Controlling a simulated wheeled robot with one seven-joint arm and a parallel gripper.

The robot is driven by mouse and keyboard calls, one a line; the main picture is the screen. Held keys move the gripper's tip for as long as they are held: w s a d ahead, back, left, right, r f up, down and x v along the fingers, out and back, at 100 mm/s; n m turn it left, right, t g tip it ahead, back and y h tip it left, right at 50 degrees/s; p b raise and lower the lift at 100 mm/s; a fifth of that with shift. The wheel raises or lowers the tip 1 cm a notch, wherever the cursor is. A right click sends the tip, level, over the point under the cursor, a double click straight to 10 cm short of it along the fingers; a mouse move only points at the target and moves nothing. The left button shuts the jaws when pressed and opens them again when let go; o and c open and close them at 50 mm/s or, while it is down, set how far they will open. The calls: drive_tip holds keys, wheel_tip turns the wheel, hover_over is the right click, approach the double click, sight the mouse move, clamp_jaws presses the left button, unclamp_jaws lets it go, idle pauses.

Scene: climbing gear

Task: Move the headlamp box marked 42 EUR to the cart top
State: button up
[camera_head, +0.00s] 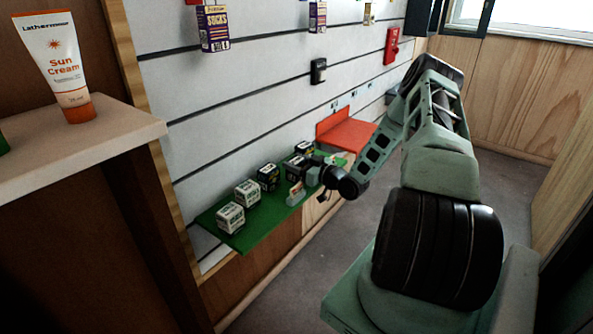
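Several small boxes stand in a row on a green shelf (243,240) on the slatted wall. Two are mostly white, a front one (230,218) and one behind it (247,193). Farther along are darker boxes, one (268,177) in the middle and one (304,148) at the far end. Their print is too small to read, so I cannot tell which is marked 42 EUR. My gripper (304,188) is at the right edge of the green shelf, beside the darker boxes, partly hiding them. Its fingers are too small to judge. I cannot make out a cart top.
A red shelf (347,134) adjoins beyond the green one. Sock packs (213,28) hang above. A pale ledge (80,138) with a sun cream tube (62,68) juts out at left. Grey floor (330,240) lies open below the shelf.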

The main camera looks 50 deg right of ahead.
sight(297, 160)
drive_tip(key=shift+c, duration=1.2)
drive_tip(key=shift+r, duration=0.15)
wheel_tip(297, 160, up, 10)
drive_tip(key=shift+f+p, duration=0.1)
drive_tip(key=shift+p, duration=0.5)
drive_tip(key=shift+s, duration=0.1)
